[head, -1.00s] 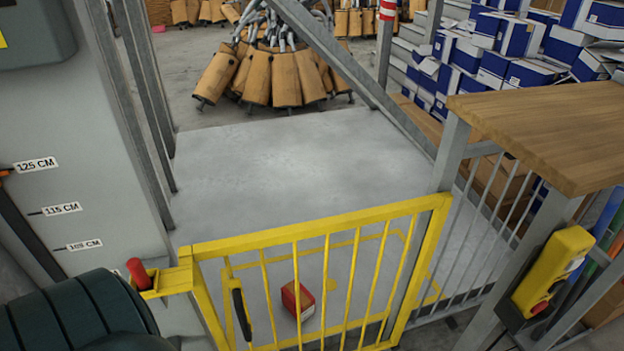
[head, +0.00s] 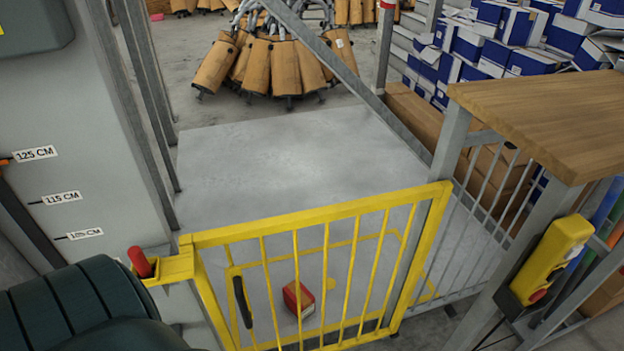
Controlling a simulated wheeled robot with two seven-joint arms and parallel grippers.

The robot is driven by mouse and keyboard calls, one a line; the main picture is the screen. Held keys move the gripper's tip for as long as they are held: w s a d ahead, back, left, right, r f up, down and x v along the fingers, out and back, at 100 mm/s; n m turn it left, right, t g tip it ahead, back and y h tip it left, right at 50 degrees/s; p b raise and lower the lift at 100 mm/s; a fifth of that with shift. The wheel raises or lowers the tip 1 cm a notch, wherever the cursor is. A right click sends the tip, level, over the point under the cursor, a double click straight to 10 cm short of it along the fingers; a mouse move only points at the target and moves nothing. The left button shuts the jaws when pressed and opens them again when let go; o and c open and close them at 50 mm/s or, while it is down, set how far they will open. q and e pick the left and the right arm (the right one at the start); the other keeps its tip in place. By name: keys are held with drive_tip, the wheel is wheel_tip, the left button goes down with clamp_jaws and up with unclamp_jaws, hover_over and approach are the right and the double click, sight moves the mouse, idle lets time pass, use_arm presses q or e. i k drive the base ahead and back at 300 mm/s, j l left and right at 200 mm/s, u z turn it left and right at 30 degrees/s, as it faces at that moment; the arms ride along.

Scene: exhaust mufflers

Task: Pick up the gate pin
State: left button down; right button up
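A red pin (head: 140,261) stands in the yellow latch bracket (head: 174,268) at the upper left corner of the yellow gate (head: 318,213). The gate is shut across the front of the grey platform. My dark, ribbed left arm is at the bottom left, close in front of and below the pin. My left gripper is not visible; the arm runs out of the bottom of the view. My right gripper and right arm are not in view.
A red box (head: 297,298) lies on the platform (head: 270,165) behind the gate bars. A wooden tabletop (head: 555,120) and a yellow control box (head: 552,262) are at the right. Brown mufflers (head: 265,65) and blue-white boxes (head: 480,50) stand beyond.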

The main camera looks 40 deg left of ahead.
sight(135, 252)
drive_tip(key=u, duration=0.45)
drive_tip(key=l+u, duration=0.1)
drive_tip(key=u, duration=0.4)
drive_tip(key=k+u, duration=0.1)
drive_tip(key=u, duration=1.3)
drive_tip(key=k, duration=0.05)
